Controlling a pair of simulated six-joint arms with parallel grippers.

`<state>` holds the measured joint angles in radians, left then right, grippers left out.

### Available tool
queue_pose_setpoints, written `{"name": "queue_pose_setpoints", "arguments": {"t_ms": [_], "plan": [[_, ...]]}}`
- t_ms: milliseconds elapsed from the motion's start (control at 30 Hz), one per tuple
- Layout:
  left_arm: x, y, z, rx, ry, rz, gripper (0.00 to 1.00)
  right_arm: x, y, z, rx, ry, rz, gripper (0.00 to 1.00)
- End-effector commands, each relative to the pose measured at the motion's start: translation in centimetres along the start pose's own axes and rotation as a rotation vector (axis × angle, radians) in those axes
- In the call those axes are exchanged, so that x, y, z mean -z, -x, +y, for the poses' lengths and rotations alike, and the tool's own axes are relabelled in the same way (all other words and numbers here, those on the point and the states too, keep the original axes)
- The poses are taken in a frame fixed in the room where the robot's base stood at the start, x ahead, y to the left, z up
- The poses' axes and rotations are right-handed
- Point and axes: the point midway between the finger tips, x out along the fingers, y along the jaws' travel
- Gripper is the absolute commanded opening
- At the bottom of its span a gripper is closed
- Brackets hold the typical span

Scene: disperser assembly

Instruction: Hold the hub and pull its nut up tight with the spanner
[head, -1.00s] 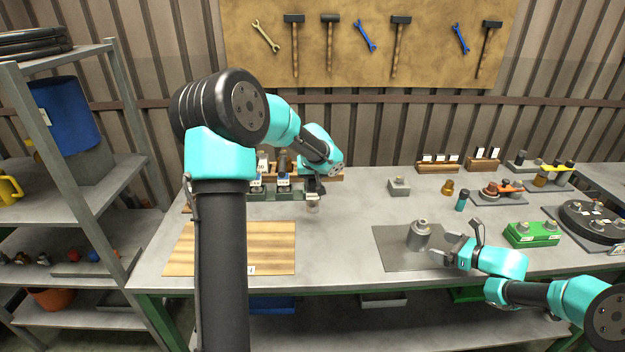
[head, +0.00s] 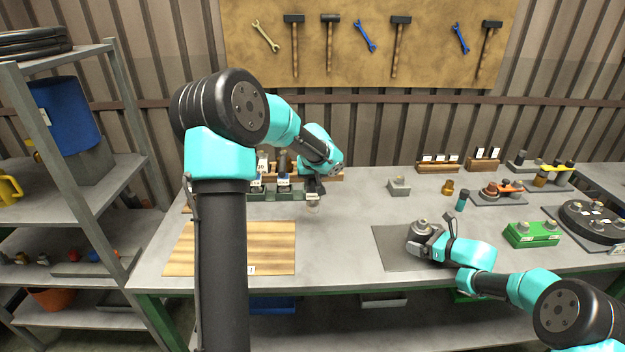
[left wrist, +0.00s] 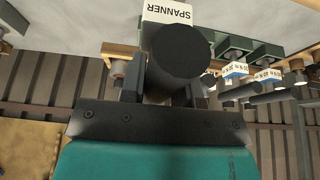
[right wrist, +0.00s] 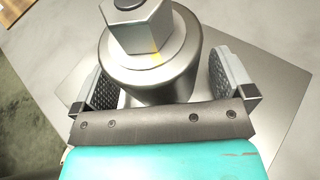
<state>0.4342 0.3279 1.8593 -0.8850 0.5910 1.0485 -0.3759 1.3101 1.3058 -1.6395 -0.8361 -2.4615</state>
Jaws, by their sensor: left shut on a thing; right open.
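The hub (head: 421,230) is a grey metal cylinder standing upright on the grey mat. In the right wrist view the hub (right wrist: 150,82) carries a hexagonal nut (right wrist: 140,27) on top. My right gripper (head: 425,246) is open, with one finger on each side of the hub; there is a visible gap at the right finger. My left gripper (head: 314,190) is shut on the spanner, whose dark round end (left wrist: 181,55) and white "SPANNER" label (left wrist: 167,13) show in the left wrist view. The spanner's jaw end is not clearly visible.
The grey mat (head: 390,250) lies under the hub. A green block (head: 532,234) and a dark round fixture (head: 592,222) stand to its right. A small grey block (head: 399,186) lies behind. A wooden board (head: 270,245) is at left. The table between board and mat is clear.

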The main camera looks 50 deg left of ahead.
Motion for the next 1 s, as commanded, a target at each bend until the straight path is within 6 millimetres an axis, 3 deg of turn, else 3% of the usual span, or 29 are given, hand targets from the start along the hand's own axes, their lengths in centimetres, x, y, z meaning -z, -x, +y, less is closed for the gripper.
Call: {"name": "queue_pose_setpoints", "arguments": {"t_ms": [133, 700, 733, 833, 1000], "plan": [[0.07, 0.08, 0.0, -0.001, 0.0, 0.002, 0.0, -0.01, 0.01, 0.0, 0.0, 0.0, 0.0, 0.98], [0.07, 0.08, 0.0, -0.001, 0.0, 0.002, 0.0, -0.02, 0.03, 0.0, 0.0, 0.0, 0.0, 0.43], [0.07, 0.08, 0.0, -0.001, 0.0, 0.002, 0.0, -0.02, 0.03, 0.0, 0.0, 0.0, 0.0, 0.74], [0.07, 0.08, 0.0, -0.001, 0.0, 0.002, 0.0, -0.02, 0.03, 0.0, 0.0, 0.0, 0.0, 0.83], [0.07, 0.08, 0.0, -0.001, 0.0, 0.002, 0.0, -0.02, 0.03, 0.0, 0.0, 0.0, 0.0, 0.85]]}}
